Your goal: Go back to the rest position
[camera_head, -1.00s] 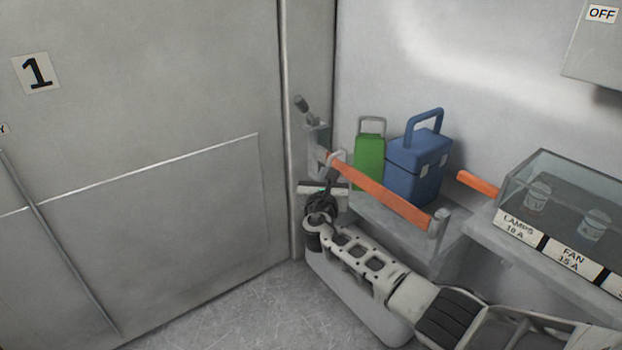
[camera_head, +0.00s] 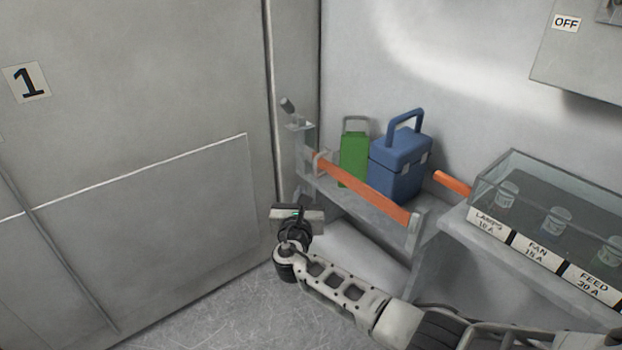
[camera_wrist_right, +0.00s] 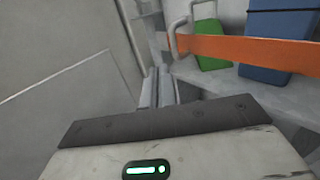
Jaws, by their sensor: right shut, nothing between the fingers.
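My right gripper (camera_head: 297,211) is low in front of the left end of a wall shelf, with its arm coming in from the lower right. In the right wrist view its two fingers (camera_wrist_right: 158,88) are together with nothing between them. It stands apart from the orange bar (camera_head: 362,188) across the shelf front. My left gripper is in neither view.
A green can (camera_head: 354,157) and a blue box (camera_head: 399,168) stand on the shelf (camera_head: 340,199) behind the bar. A glass-topped case with labels (camera_head: 537,250) is at the right. A grey door (camera_head: 140,90) fills the left. Floor shows at the bottom.

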